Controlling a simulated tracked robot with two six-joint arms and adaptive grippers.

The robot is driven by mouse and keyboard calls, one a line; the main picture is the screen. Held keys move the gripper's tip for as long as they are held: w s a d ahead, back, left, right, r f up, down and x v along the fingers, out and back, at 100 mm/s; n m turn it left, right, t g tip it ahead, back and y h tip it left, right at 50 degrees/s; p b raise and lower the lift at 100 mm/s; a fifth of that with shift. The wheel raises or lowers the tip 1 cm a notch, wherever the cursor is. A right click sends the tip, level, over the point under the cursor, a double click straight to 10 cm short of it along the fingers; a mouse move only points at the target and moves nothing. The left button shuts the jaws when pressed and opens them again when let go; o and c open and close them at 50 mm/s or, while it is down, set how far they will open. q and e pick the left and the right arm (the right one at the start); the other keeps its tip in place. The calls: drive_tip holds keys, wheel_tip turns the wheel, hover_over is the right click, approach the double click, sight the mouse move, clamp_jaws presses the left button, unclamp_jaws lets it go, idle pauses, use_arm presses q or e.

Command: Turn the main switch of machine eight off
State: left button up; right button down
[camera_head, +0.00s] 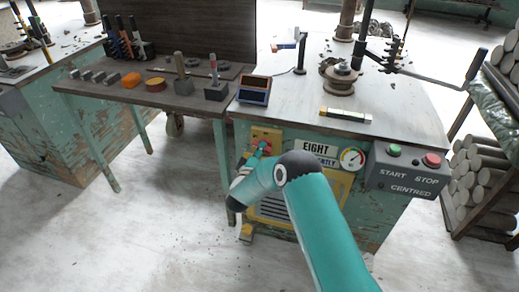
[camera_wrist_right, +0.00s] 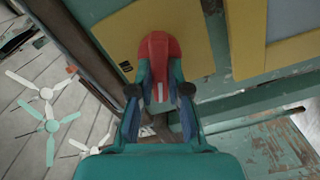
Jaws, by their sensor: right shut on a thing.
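The machine bears an EIGHT sign (camera_head: 315,148) on its worn green front. Left of the sign is a small yellow switch plate (camera_head: 266,132), partly hidden by my right gripper (camera_head: 262,149). In the right wrist view, the main switch's red handle (camera_wrist_right: 158,48) stands out from the yellow plate (camera_wrist_right: 196,32). My right gripper (camera_wrist_right: 160,92) is shut on this handle, with a finger on each side. A small black label (camera_wrist_right: 126,66) is on the plate. Which setting the switch is at cannot be read. My left gripper is not in view.
A grey START/STOP box (camera_head: 408,172) with green and red buttons is at the machine's right. A round gauge (camera_head: 352,158) sits beside the sign. A yellow vented panel (camera_head: 275,207) lies below, partly behind my arm. A wooden shelf (camera_head: 140,92) with tools extends left.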

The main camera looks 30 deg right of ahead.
drive_tip(key=shift+w+a+n+p, duration=0.15)
drive_tip(key=shift+n+p, duration=0.2)
drive_tip(key=shift+n, duration=1.95)
drive_tip(key=c, duration=1.1)
unclamp_jaws()
drive_tip(key=shift+f, duration=0.2)
drive_tip(key=v, duration=1.2)
drive_tip(key=shift+f, duration=0.1)
